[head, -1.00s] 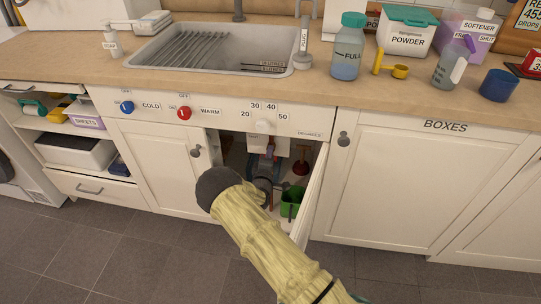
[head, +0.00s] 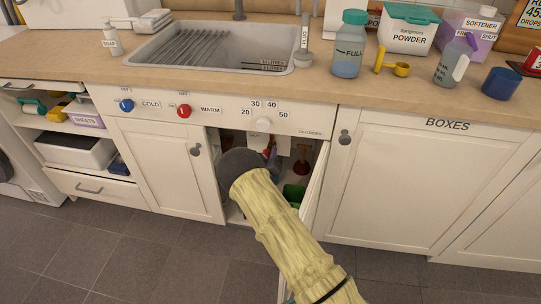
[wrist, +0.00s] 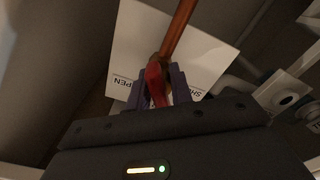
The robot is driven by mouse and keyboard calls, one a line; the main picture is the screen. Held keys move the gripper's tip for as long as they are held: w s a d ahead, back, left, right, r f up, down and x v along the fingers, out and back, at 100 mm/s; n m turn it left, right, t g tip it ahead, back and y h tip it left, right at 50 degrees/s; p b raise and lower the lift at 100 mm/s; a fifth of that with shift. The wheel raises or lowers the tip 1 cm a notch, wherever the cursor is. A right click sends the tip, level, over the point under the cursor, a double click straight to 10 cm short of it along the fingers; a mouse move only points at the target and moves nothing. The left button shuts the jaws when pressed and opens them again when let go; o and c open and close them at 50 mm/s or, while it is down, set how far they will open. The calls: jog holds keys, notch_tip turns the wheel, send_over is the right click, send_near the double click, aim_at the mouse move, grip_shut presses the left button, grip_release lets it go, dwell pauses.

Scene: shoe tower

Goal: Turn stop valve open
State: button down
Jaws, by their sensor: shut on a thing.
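The stop valve's red lever (wrist: 154,80) shows in the wrist view, at the lower end of a copper pipe (wrist: 180,28). My gripper (wrist: 157,88) is shut on this lever, with one dark finger on each side of it. The lever points down the picture, toward my palm; the valve body is mostly hidden. A white card (wrist: 205,62) behind it carries printing upside down, with "PEN" and "SH" readable. In the head view my forearm reaches into the open cabinet under the sink, and my wrist hides the gripper and most of the valve.
The open cabinet door (head: 313,200) stands close along the right of my arm. Inside the cabinet are a green bucket (head: 293,193) and a red plunger (head: 302,163). The closed left door (head: 165,165) bounds the other side.

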jog(key=m, duration=0.3)
jog(key=m+b, duration=0.1)
jog(key=m, duration=0.3)
jog(key=shift+s+a, duration=0.1)
jog(key=shift+a, duration=0.1)
dwell(0.4)
jog(key=c, duration=1.5)
grip_release()
jog(key=shift+o, duration=0.2)
jog(key=shift+d, duration=0.1)
jog(key=shift+s, duration=0.1)
jog(key=s+a+p, duration=0.3)
jog(key=s, duration=1.4)
jog(key=shift+a, duration=0.15)
